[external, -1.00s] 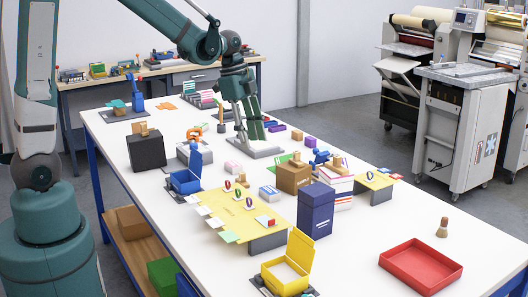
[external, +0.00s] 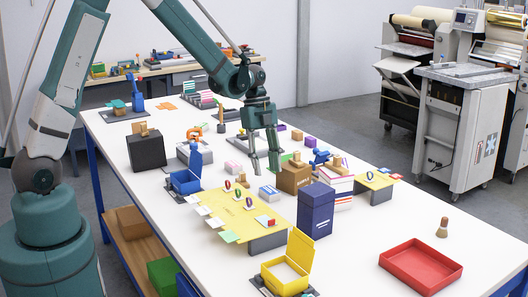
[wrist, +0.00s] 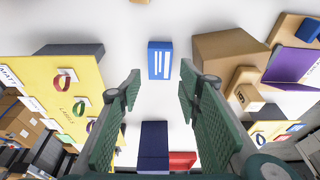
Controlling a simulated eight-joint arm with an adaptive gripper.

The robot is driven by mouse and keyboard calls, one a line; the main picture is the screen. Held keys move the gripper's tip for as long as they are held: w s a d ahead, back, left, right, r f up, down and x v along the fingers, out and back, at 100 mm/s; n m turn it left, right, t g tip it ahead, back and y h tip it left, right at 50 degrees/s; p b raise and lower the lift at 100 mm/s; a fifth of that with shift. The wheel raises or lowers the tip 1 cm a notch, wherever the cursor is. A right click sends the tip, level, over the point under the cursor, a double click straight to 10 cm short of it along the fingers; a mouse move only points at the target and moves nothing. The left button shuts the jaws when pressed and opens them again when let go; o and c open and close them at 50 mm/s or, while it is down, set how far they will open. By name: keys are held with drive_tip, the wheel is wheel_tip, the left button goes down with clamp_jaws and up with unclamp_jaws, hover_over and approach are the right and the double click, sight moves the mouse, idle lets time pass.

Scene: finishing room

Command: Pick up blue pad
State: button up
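The blue pad (wrist: 160,60) is a small block with a white label in the wrist view, lying on the white table just beyond my fingertips and between them sideways. In the external view the small pale-and-blue block (external: 268,193) between the yellow board and the brown box appears to be this pad. My gripper (external: 264,172) is open and empty, fingers pointing down, above and slightly behind the pad. In the wrist view my two green-padded fingers (wrist: 160,88) stand wide apart with nothing between them.
A brown box (external: 292,177) stands close to the pad's right, and a tall navy box (external: 316,212) is nearer the camera. A yellow board (external: 240,216) with coloured rings lies to the left.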

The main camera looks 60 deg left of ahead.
sight(269, 190)
drive_tip(key=shift+f, duration=0.1)
idle(0.3)
drive_tip(key=shift+x, duration=1.25)
drive_tip(key=shift+f, duration=0.1)
drive_tip(key=shift+x, duration=2.55)
drive_tip(key=shift+c, duration=0.6)
drive_tip(key=c, duration=0.6)
